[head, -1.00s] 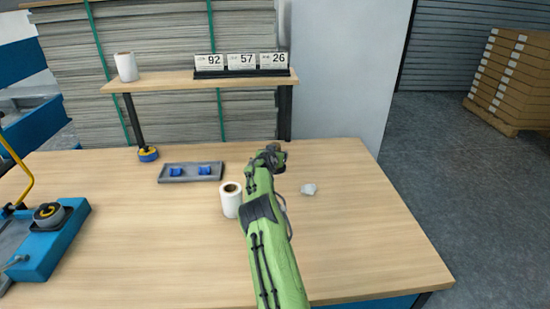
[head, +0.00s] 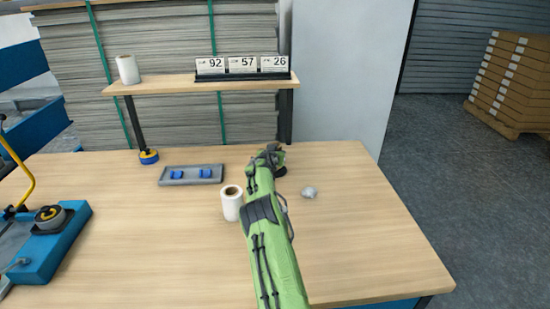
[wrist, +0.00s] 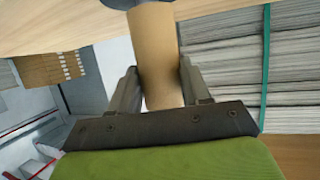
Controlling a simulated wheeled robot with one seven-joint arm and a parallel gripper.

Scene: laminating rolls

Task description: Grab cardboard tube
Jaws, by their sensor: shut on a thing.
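The brown cardboard tube (wrist: 155,50) stands out clearly in the wrist view, running between the two dark fingers. My gripper (wrist: 158,82) is shut on it, with one finger against each side. A dark rounded thing shows at the tube's far end in the wrist view; I cannot tell what it is. In the head view my gripper (head: 268,158) is over the back right part of the table, and the green arm and gripper mostly hide the tube there.
A white roll (head: 231,203) stands just left of my arm. A small pale lump (head: 309,192) lies to its right. A grey tray (head: 192,175) with blue pieces, a raised shelf (head: 160,86) and a blue machine (head: 55,250) are further left. The table's right side is clear.

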